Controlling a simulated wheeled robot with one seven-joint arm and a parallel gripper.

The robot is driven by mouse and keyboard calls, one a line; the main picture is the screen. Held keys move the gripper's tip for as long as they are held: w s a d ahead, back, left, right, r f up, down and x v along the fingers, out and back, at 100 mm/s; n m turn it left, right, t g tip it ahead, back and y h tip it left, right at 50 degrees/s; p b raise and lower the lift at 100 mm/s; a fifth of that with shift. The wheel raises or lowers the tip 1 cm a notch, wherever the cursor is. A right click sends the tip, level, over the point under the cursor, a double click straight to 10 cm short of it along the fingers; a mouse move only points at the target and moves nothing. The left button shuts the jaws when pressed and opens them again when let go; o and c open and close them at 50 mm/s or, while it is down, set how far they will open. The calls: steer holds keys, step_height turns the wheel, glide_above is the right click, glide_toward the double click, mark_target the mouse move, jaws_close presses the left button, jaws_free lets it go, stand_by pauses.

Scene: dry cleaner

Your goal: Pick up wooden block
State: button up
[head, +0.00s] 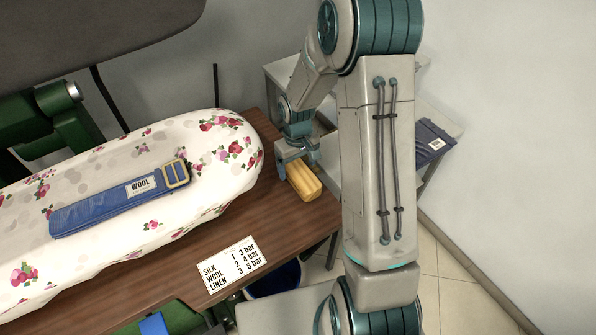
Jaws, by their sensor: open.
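The wooden block (304,181) is a yellow-tan oblong lying on the brown wooden table near its right end, beside the rounded tip of the ironing board. My gripper (283,170) is at the block's far left end, pointing down. Its jaws are open. One finger shows just left of the block. The other finger is hard to make out, and I cannot tell whether the gripper touches the block.
A floral padded ironing board (110,180) bears a blue folded strap labelled WOOL (120,200). A white pressure card (235,263) lies on the table (285,225). A grey side table (437,118) holds a dark blue folded cloth (428,142).

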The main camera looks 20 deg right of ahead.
steer(key=shift+f, duration=1.25)
steer(key=c, duration=1.3)
steer(key=shift+o, duration=0.2)
steer(key=shift+r, duration=0.1)
steer(key=shift+w+r, duration=0.1)
steer(key=shift+r, duration=0.3)
steer(key=r, duration=0.3)
steer(key=shift+s+d+r+b, duration=0.15)
steer(key=shift+s+r+b, duration=0.15)
steer(key=shift+s+b, duration=0.1)
steer(key=s+d+r+b, duration=0.1)
steer(key=s+d+r, duration=0.2)
steer(key=s+r, duration=0.3)
steer(key=s, duration=0.4)
steer(key=shift+s+d+r, duration=0.15)
steer(key=shift+d+r, duration=0.1)
steer(key=shift+d, duration=0.15)
